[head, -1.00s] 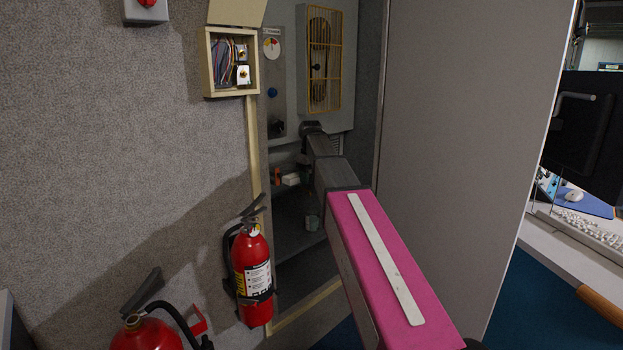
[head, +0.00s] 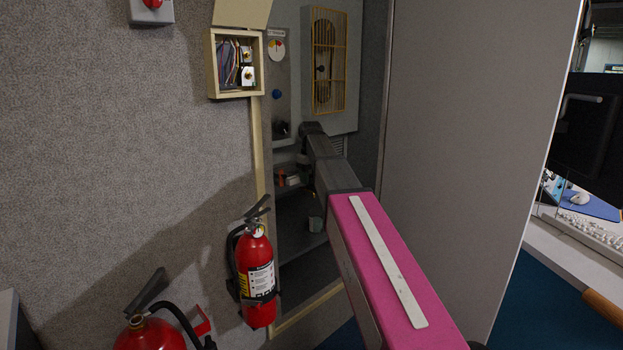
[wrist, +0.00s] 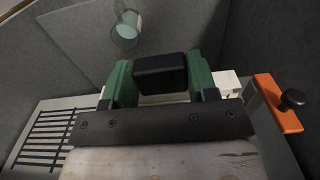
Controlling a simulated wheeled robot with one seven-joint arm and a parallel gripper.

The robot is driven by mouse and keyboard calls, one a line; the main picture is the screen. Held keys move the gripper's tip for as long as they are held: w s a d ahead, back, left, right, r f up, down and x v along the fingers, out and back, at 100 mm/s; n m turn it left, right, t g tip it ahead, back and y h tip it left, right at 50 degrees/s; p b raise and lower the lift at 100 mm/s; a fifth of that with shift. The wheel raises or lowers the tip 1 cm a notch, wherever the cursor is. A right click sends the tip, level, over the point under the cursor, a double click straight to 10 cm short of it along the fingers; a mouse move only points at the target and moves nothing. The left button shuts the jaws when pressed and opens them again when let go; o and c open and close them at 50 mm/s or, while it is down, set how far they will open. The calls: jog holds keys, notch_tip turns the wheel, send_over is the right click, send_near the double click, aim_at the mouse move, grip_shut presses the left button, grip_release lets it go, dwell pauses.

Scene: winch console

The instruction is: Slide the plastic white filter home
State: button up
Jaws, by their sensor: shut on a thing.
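In the wrist view my gripper (wrist: 160,85) has its two green fingers closed on a black block, apparently the grip of the white filter. A white part of the filter (wrist: 226,83) shows just right of the right finger, and a pale strip lies below the block. The fingers and palm hide most of the filter and how deep it sits. In the head view the small white filter (head: 293,180) shows inside the grey cabinet, low and left of my arm's far end. My fingers are too small to make out there.
An orange bracket with a black knob (wrist: 278,102) stands close right of the filter in the wrist view. A slatted grille (wrist: 45,138) is at left. A teal cup (wrist: 128,28) lies beyond. A red extinguisher (head: 256,275) hangs left of the cabinet opening; a grey panel (head: 470,120) bounds its right.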

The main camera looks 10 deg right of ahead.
jog(key=shift+w+a, duration=0.45)
jog(key=shift+w, duration=0.2)
jog(key=o, duration=1)
jog(key=shift+o, duration=0.2)
jog(key=shift+s, duration=0.15)
